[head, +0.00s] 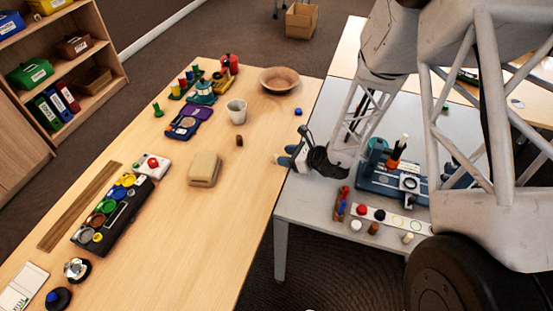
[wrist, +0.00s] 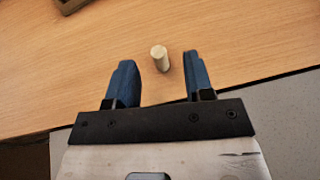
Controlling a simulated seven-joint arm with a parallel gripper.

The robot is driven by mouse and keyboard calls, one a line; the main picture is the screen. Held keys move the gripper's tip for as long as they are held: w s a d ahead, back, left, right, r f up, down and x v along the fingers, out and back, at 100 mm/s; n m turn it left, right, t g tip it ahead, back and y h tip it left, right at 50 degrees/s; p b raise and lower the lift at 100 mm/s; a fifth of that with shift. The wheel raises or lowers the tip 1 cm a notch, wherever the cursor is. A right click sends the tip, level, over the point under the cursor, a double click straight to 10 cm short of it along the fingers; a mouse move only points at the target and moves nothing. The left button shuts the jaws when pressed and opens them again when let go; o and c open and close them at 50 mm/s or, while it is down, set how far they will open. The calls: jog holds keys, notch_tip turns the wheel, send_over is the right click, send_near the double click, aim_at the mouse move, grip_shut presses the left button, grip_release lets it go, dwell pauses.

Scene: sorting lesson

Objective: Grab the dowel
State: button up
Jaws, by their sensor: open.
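A small pale cylinder, the dowel (wrist: 160,58), is on the wooden table in the wrist view. It appears to stand upright, near the table's edge. In the head view a small brownish peg (head: 239,141) on the wooden table seems to be the same piece, though its colour looks darker there. My gripper (wrist: 158,66) is open, with its blue fingers apart and the dowel showing in the gap between their tips, not clasped. In the head view my gripper (head: 291,150) is by the right edge of the wooden table, right of the peg.
A beige block (head: 204,169) lies left of and nearer than the peg. A white cup (head: 236,111) and a brown bowl (head: 279,79) stand behind it. A grey table (head: 310,205) at right holds a blue device (head: 385,180) and several pegs. Wood in front of the block is clear.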

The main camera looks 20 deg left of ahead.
aim_at(272, 161)
jog(key=shift+a+f, duration=0.2)
jog(key=shift+a, duration=0.25)
jog(key=shift+a, duration=0.1)
jog(key=shift+x, duration=2.55)
grip_shut()
